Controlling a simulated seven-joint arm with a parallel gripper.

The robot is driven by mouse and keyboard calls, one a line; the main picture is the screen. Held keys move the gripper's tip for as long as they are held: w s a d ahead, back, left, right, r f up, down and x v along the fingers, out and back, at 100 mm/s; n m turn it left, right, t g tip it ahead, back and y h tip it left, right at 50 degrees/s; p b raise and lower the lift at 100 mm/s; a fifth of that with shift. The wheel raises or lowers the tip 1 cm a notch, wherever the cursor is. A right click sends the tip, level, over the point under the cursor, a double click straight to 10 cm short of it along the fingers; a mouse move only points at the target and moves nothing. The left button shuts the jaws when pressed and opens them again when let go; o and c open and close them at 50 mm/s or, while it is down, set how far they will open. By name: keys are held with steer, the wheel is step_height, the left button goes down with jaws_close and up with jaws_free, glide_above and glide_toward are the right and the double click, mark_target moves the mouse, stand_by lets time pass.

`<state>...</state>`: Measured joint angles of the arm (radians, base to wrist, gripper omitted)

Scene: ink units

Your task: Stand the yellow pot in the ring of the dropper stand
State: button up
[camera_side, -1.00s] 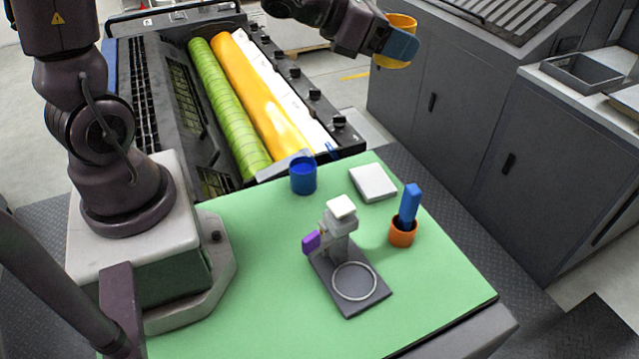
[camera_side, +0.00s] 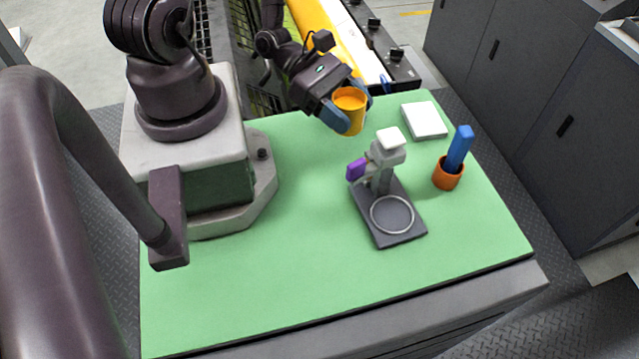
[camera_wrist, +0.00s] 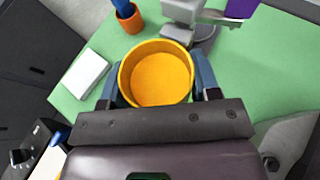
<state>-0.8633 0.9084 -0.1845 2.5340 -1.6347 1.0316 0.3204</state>
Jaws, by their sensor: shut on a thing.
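The yellow pot (camera_side: 350,111) is held in the air by my gripper (camera_side: 347,108), whose blue fingers close on its sides. Its open top faces up, with a slight tilt in the side view. In the wrist view the pot (camera_wrist: 157,78) sits between the fingers. The dropper stand (camera_side: 382,165) stands on the green mat, below and right of the pot in the side view. It has a white head, a purple part and a dark base. Its ring (camera_side: 392,214) lies on the base and is empty. The stand also shows beyond the pot in the wrist view (camera_wrist: 188,12).
An orange cup (camera_side: 448,174) holding a blue stick (camera_side: 459,148) stands right of the stand. A flat white block (camera_side: 424,121) lies behind it. The green mat (camera_side: 290,270) is clear at front and left. A roller machine (camera_side: 375,45) stands at the back.

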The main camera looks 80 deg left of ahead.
mark_target(342, 160)
steer(key=shift+s+d+f, duration=0.2)
steer(key=shift+s+f, duration=0.1)
steer(key=shift+f, duration=3.75)
steer(key=shift+f, duration=0.1)
steer(key=o, duration=1.3)
